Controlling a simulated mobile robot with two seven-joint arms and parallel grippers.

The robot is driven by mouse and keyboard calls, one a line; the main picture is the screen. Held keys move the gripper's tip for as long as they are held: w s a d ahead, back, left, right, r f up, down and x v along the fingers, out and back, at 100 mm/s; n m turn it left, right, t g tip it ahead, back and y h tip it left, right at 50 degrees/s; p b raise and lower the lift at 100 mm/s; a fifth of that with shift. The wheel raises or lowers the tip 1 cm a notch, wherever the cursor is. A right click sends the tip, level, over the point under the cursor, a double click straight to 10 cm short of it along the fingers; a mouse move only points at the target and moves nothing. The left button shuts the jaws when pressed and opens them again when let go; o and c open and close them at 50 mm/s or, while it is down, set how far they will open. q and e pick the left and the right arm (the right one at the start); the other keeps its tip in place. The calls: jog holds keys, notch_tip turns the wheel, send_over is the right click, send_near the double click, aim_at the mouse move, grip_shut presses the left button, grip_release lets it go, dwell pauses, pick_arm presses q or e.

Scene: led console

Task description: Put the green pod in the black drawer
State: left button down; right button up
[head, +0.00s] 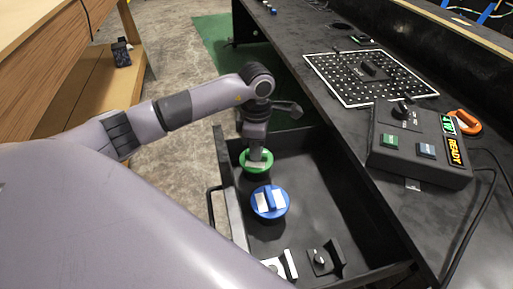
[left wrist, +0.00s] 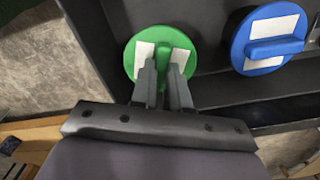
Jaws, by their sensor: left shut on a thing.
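The green pod (head: 257,166) is a round disc in the upper left part of the open black drawer (head: 330,150). My left gripper (head: 259,158) reaches down over it. In the left wrist view the left gripper (left wrist: 162,95) is shut on the raised green rib of the green pod (left wrist: 150,38), between two white patches. The pod is at or just above the drawer floor; I cannot tell which. My right gripper is not in view.
A blue pod (head: 269,201) sits in the drawer just nearer than the green one. Dark blocks with knobs (head: 320,260) lie at the drawer's near end. A console (head: 420,150) with lit displays and a dotted panel (head: 370,75) stand on the black counter at right.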

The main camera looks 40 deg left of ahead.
pick_arm(q)
jog(key=shift+f, duration=0.15)
jog(key=c, duration=1.1)
grip_release()
jog(key=shift+r, duration=0.45)
notch_tip(320, 180, up, 12)
jog(key=p, duration=0.1)
jog(key=shift+f, duration=0.25)
